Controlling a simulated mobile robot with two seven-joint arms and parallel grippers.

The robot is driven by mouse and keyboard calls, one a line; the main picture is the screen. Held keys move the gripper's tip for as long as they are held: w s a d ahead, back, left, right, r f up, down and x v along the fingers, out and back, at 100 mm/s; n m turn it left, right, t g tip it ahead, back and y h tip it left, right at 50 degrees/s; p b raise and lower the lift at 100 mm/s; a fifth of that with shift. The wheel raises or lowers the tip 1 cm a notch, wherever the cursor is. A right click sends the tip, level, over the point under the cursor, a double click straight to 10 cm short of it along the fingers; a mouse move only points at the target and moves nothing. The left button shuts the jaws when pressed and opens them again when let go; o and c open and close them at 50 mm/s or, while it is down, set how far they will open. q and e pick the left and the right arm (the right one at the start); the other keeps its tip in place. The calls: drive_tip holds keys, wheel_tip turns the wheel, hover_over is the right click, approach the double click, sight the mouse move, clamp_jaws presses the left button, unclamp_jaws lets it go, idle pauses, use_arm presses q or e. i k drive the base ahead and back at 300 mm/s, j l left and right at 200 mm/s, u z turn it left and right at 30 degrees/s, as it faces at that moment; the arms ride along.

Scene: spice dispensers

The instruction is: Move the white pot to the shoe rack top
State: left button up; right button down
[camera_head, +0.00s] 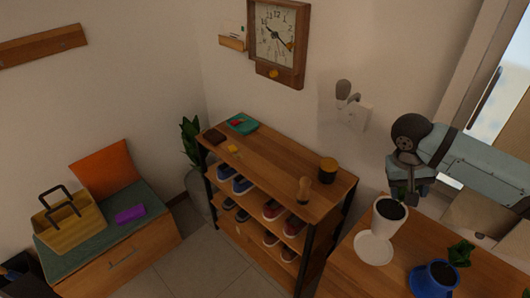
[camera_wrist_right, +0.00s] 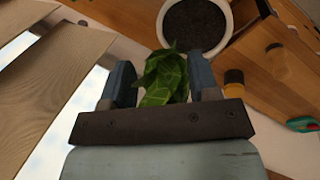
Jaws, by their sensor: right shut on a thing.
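The white pot (camera_head: 386,222), filled with dark soil, is at the right of the head view, tilted, directly over a white saucer (camera_head: 373,250). I cannot tell whether it touches the saucer. My right gripper (camera_head: 402,190) is at its far rim, shut on green leaves. The wrist view shows the leaves (camera_wrist_right: 165,78) between the fingers (camera_wrist_right: 162,85), with the white pot (camera_wrist_right: 225,45) just beyond the fingertips. The stem is hidden. The wooden shoe rack top (camera_head: 270,165) is to the left. My left gripper is out of view.
The rack top holds a black jar (camera_head: 327,170), a wooden shaker (camera_head: 303,190) and a teal item (camera_head: 242,124); its middle is mostly clear. A blue pot (camera_head: 436,279) with a plant stands near the saucer on the wooden table (camera_head: 345,262). A clock (camera_head: 277,38) hangs above.

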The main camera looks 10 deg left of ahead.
sight(267, 168)
drive_tip(key=i+j, duration=0.15)
drive_tip(key=j, duration=0.2)
drive_tip(key=i+j, duration=0.15)
drive_tip(key=j, duration=0.2)
drive_tip(key=i+j, duration=0.15)
drive_tip(key=j, duration=0.2)
drive_tip(key=i+j, duration=0.15)
drive_tip(key=j, duration=0.2)
drive_tip(key=i+j, duration=0.15)
drive_tip(key=i, duration=0.4)
